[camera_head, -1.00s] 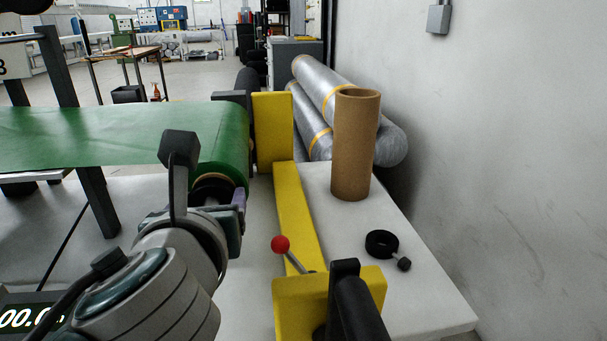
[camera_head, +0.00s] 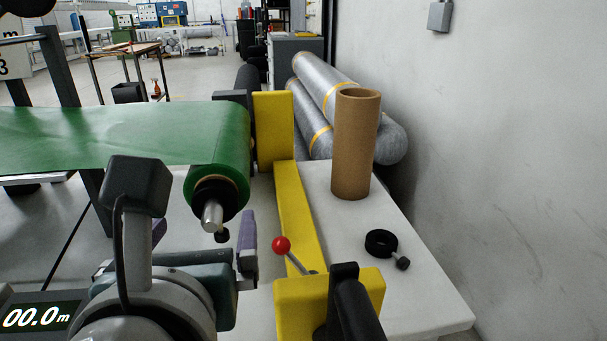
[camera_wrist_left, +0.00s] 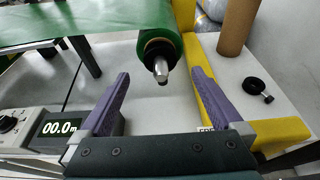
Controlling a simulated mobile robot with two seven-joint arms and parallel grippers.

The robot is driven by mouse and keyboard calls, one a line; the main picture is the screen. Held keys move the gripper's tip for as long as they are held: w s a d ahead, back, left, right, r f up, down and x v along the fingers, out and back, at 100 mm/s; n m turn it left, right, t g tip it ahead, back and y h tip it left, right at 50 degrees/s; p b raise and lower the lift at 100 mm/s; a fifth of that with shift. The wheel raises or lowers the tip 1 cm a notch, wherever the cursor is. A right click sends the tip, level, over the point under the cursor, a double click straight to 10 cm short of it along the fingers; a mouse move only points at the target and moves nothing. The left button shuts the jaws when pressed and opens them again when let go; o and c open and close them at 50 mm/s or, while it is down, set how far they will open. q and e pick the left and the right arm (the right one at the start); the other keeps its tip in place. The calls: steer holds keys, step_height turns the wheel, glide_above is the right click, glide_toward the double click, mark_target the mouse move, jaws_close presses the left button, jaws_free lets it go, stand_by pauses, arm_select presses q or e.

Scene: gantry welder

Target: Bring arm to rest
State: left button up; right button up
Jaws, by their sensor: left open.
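My left gripper (camera_head: 203,238) is in the lower left of the head view, with its purple fingers apart and nothing between them. In the left wrist view the two purple fingers (camera_wrist_left: 160,92) are spread wide. Beyond them is the end of the green roll (camera_wrist_left: 158,40), with a metal shaft tip sticking out. In the head view the shaft tip (camera_head: 212,215) shows just past the gripper, apart from the fingers. My right gripper does not show in either view.
A yellow frame (camera_head: 294,215) with a red-knobbed lever (camera_head: 282,245) stands to the right. A brown cardboard tube (camera_head: 355,145) stands upright on a white table (camera_head: 420,285), near a black ring (camera_head: 381,243). A length display (camera_head: 38,317) is at lower left. A wall closes off the right.

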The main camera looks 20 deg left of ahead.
arm_select(q)
steer(key=s+a+r+n+g+h+p, duration=0.1)
steer(key=s+n+g+p, duration=0.25)
steer(key=n, duration=0.55)
steer(key=s+a+n+g+h+p, duration=0.1)
steer(key=s+n+g+h+p, duration=0.1)
steer(key=s+n+p, duration=0.45)
steer(key=s+d+r+n+g+h+p, duration=0.4)
steer(key=s+r+n+h, duration=0.15)
steer(key=n, duration=0.75)
step_height(320, 180, up, 36)
steer(key=p, duration=3.5)
steer(key=shift+w+d+f+m+y, duration=0.2)
steer(key=shift+w+f+m+y, duration=0.05)
steer(key=shift+w+m+y, duration=0.1)
steer(key=shift+t, duration=0.25)
